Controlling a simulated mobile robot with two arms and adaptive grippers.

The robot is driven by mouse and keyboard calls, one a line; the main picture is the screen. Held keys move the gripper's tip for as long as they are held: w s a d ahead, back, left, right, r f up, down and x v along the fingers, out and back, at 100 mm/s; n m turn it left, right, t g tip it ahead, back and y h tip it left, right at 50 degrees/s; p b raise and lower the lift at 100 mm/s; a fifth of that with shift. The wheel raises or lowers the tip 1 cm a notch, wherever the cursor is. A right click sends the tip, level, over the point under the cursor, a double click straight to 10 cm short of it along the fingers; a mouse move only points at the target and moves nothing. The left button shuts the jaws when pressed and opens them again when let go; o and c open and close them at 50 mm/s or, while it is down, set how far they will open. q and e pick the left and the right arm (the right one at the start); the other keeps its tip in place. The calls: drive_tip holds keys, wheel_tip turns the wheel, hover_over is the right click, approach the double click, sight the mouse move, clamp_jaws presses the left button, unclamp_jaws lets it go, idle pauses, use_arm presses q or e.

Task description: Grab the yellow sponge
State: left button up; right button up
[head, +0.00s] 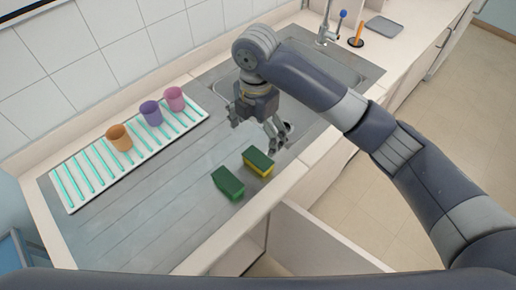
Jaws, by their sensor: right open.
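The yellow sponge (258,169) lies on the metal drainboard near its front edge, with a dark green top and yellow sides. A green sponge (228,184) lies just left of it and a little nearer to me. My right gripper (255,130) is open and empty, pointing down above the drainboard, behind the yellow sponge and apart from it. My left gripper is not in view.
A white rack with teal slots (75,200) lies along the wall, with an orange cup (119,138), a purple cup (151,113) and a pink cup (174,98) on it. A sink and faucet (326,30) are behind my right arm. The drainboard (130,215) is bare front left.

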sight(258, 158)
drive_tip(key=f, duration=0.2)
drive_tip(key=s+f, duration=0.1)
drive_tip(key=f, duration=0.1)
drive_tip(key=shift+s+p, duration=0.15)
drive_tip(key=shift+p, duration=0.25)
drive_tip(key=shift+f, duration=0.35)
drive_tip(key=f, duration=0.1)
drive_tip(key=f+p, duration=0.1)
drive_tip(key=f, duration=0.1)
drive_tip(key=f+p, duration=0.1)
drive_tip(key=shift+d+f, duration=0.15)
drive_tip(key=shift+d, duration=0.1)
drive_tip(key=shift+f, duration=0.2)
drive_tip(key=c, duration=0.5)
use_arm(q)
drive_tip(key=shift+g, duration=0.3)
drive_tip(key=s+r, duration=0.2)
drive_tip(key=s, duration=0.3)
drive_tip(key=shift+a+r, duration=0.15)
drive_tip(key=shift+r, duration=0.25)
use_arm(e)
drive_tip(key=c, duration=0.3)
